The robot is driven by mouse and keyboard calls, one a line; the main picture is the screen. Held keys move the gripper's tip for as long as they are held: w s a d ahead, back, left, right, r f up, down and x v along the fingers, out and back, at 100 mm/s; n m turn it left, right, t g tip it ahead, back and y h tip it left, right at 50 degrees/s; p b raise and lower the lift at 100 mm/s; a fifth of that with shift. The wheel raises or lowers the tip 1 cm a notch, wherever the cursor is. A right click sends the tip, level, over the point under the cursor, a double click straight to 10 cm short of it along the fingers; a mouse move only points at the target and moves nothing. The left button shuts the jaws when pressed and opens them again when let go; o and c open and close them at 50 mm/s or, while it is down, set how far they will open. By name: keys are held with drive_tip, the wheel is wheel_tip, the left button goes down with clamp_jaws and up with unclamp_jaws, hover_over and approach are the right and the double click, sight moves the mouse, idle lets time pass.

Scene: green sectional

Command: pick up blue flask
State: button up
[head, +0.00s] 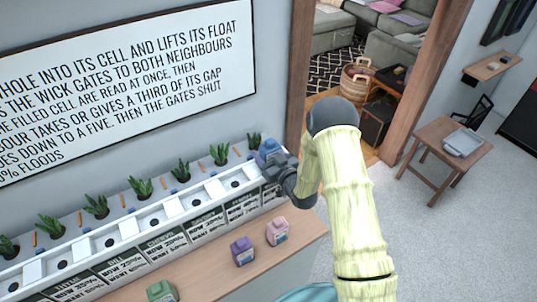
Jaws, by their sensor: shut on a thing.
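The blue flask (269,147) is at the far right end of the row of white cells, at the end of my arm. My dark gripper (276,160) is shut on it. The gripper and wrist hide much of the flask, and I cannot tell whether it touches the white tray (215,190) or is held just above it.
A purple flask (242,251), a pink flask (277,232) and a green flask (161,291) stand on the wooden counter (205,262). Several potted plants line the wall behind the tray. A small side table (450,150) stands at right; the floor before it is clear.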

wheel_tip(320, 180, up, 10)
drive_tip(key=b, duration=0.3)
drive_tip(key=shift+d+f, duration=0.1)
idle(0.7)
